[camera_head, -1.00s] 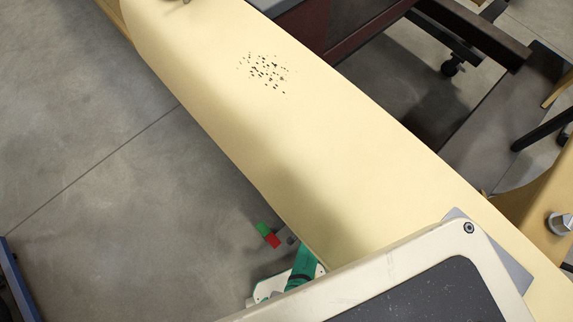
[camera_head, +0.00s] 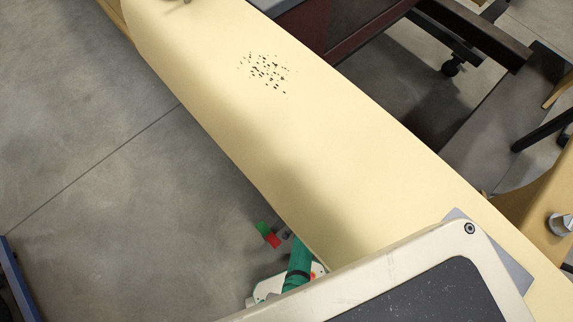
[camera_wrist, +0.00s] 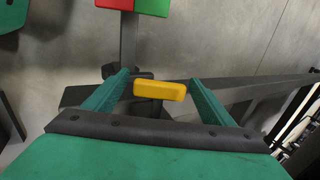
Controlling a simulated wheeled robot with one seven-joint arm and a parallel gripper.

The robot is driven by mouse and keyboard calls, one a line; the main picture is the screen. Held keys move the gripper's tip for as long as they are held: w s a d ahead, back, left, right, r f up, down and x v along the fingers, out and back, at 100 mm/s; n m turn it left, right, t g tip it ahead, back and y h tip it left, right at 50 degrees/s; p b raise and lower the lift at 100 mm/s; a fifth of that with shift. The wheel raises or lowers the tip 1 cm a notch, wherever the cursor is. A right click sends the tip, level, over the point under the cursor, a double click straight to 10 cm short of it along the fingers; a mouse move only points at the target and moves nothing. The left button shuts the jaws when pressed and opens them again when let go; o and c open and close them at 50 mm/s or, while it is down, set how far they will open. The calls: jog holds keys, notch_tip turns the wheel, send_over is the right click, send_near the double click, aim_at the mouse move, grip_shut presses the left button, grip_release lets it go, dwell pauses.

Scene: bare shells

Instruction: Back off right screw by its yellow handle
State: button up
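The yellow handle (camera_wrist: 160,90), a short bar with rounded ends, lies near the middle of the wrist view. My gripper (camera_wrist: 160,82) is open, with one green finger on each side of the handle. A narrow gap shows at each end of the handle, so the fingers do not appear closed on it. The screw behind the handle is dark and mostly hidden. In the head view the handle cannot be made out; only part of my green and white arm shows beside the table edge.
A red and green block (camera_wrist: 150,6) sits on a grey upright above the handle; it also shows in the head view (camera_head: 268,236). A dark grey bar (camera_wrist: 255,86) runs to the right. A long cream tabletop (camera_head: 290,130) crosses the head view, with clear floor (camera_head: 90,140) to its left.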

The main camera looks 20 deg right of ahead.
jog(key=v, duration=1.1)
